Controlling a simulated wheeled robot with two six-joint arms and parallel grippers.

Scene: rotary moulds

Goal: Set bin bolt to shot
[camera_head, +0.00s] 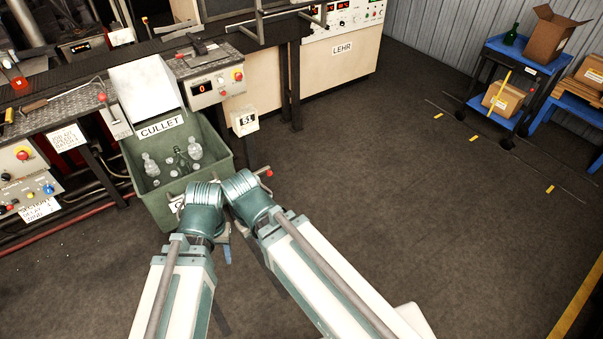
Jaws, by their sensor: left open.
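The green cullet bin (150,196) stands left of centre under a white chute, with clear and green glassware in it. A short rod with a red knob (268,173) sticks out at the right of its front, just beyond my right wrist. I take this for the bolt; its other end and its seat are hidden by my wrists. My left gripper (223,238) is low in front of the bin, mostly covered by my wrists; it is open, with nothing seen in it. My right arm crosses close beside it, and its fingertips are hidden.
A plate marked CULLET (161,127) tops the bin. A small numbered box (244,121) and a control box with a red display (208,89) are behind it. The lehr cabinet (340,70) stands at the back. Blue carts (515,65) stand far right. The right floor is clear.

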